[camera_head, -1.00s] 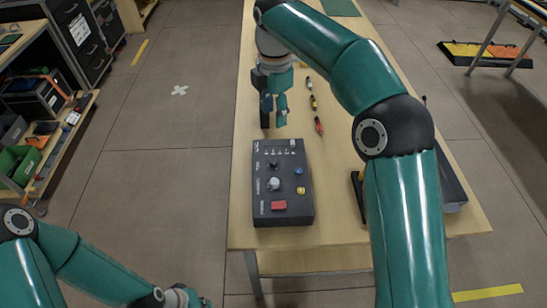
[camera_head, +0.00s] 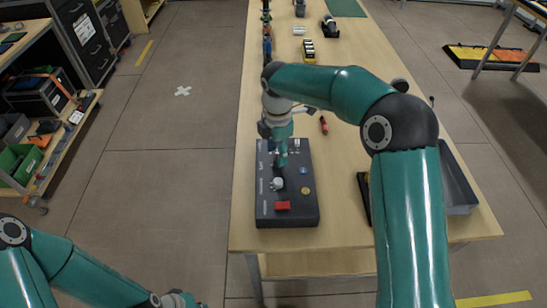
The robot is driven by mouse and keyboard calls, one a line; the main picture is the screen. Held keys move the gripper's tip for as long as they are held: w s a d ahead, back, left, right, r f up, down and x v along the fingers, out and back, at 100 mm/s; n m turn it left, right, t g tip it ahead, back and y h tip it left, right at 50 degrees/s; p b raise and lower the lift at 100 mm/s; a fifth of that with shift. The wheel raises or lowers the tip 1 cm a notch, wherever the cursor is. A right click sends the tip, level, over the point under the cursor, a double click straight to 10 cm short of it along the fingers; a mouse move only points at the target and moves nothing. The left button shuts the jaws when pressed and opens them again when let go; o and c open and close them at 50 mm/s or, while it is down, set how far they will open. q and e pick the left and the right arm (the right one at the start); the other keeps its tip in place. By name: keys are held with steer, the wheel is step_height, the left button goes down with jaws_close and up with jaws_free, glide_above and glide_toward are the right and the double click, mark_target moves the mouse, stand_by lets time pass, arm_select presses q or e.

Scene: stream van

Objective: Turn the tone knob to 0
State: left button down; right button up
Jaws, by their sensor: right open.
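A dark control box (camera_head: 263,215) lies on the wooden table. It carries a pale grey knob (camera_head: 277,184), a blue button (camera_head: 303,170), a yellow button (camera_head: 306,190) and a red rectangular button (camera_head: 283,206). My right gripper (camera_head: 281,162) points down over the upper middle of the box, just above the grey knob in the picture. It hides the small black knob there, and I cannot tell whether it touches it. My right gripper is open. Knob labels are too small to read. My left arm shows at the lower left, its fingers out of view.
The wooden table (camera_head: 240,195) runs away from me. A red-tipped tool (camera_head: 323,125) lies beyond the box, and a grey tray (camera_head: 458,185) stands at the right. Several small items stand at the far end. My right arm crosses above the table.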

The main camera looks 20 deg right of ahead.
steer(key=shift+f, duration=1.4)
jaws_close()
steer(key=shift+a, duration=0.2)
steer(key=shift+d, duration=0.1)
